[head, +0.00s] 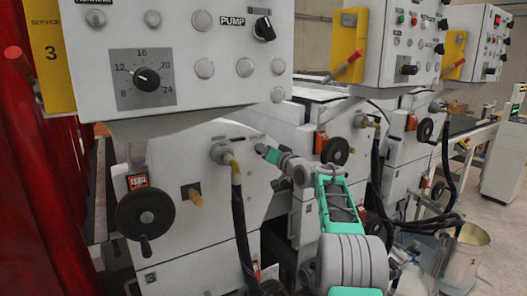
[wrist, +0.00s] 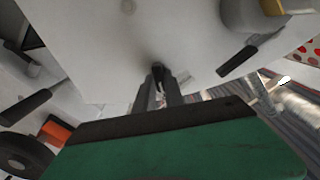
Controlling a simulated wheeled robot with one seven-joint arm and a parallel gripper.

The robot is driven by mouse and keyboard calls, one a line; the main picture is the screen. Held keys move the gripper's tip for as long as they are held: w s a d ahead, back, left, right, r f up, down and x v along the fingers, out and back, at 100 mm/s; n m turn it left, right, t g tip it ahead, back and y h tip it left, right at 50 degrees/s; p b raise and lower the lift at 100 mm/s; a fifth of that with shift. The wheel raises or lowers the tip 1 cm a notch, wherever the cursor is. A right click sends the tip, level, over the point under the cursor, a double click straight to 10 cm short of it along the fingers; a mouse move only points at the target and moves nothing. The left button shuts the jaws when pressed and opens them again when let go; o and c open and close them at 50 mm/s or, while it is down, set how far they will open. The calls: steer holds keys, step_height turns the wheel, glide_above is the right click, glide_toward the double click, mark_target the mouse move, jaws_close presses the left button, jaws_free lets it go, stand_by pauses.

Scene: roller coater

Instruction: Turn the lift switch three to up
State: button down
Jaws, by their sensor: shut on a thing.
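My gripper (head: 260,149) reaches up and left to the pale side plate (head: 180,170) of the nearest machine, beneath the panel marked SERVICE 3. In the wrist view, my gripper's narrow dark fingers (wrist: 158,84) are close together, with their tips at a small dark switch (wrist: 157,67) on the pale surface. The fingers are shut on this switch. Most of the switch is hidden between the fingertips, so its setting cannot be read. In the head view my gripper covers it.
A black handwheel (head: 146,214) and hose fitting (head: 222,153) stick out to the left of my gripper. Another handwheel (head: 335,151) is close on the right. The control box (head: 185,60) overhangs above. A metal bucket (head: 465,255) stands at the lower right.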

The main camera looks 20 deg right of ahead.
steer(key=c, duration=1.4)
jaws_free()
steer(key=shift+c, duration=0.2)
steer(key=s+d+b, duration=0.1)
steer(key=s+b, duration=0.2)
steer(key=s, duration=0.4)
steer(key=shift+s+d, duration=0.25)
steer(key=shift+s, duration=0.1)
